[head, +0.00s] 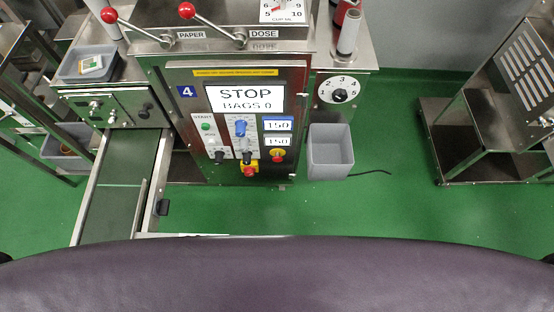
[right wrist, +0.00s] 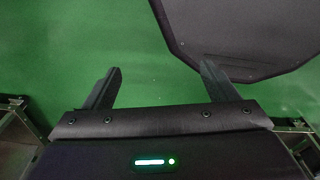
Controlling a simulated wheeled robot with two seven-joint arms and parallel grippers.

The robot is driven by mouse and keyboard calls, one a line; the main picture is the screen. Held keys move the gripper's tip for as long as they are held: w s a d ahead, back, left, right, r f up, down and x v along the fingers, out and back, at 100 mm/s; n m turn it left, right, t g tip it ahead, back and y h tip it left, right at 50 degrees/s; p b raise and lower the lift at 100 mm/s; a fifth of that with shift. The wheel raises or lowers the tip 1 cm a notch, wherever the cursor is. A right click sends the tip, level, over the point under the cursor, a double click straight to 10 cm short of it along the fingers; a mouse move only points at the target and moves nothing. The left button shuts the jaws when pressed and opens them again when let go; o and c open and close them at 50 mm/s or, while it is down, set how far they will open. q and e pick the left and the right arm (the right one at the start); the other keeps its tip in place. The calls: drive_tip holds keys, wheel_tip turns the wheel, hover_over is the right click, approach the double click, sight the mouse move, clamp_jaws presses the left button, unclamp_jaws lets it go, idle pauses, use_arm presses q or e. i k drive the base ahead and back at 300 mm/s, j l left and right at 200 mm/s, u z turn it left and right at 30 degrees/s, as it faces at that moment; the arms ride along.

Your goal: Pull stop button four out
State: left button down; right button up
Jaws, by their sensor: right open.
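The machine marked with a blue 4 plate (head: 186,92) stands in the middle of the head view. Its display (head: 244,100) reads STOP and BAGS 0. Low on its panel is a red button on a yellow block (head: 249,169). A second red knob on a yellow disc (head: 277,155) sits a little higher to the right. I cannot tell whether either is pressed in. My right gripper (right wrist: 162,68) is open and empty over green floor in the right wrist view, away from the panel. My left gripper is not in view.
A conveyor (head: 122,180) runs out at the machine's left. A grey bin (head: 330,152) stands on the floor at its right, with a black cable beside it. A metal stand (head: 490,130) is at far right.

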sight(277, 158)
drive_tip(key=l+u, duration=0.1)
drive_tip(key=u, duration=0.3)
drive_tip(key=k+l+u, duration=0.1)
drive_tip(key=u, duration=0.7)
drive_tip(key=k+l+u, duration=0.1)
drive_tip(key=u, duration=0.3)
drive_tip(key=k+l, duration=0.1)
drive_tip(key=k, duration=0.35)
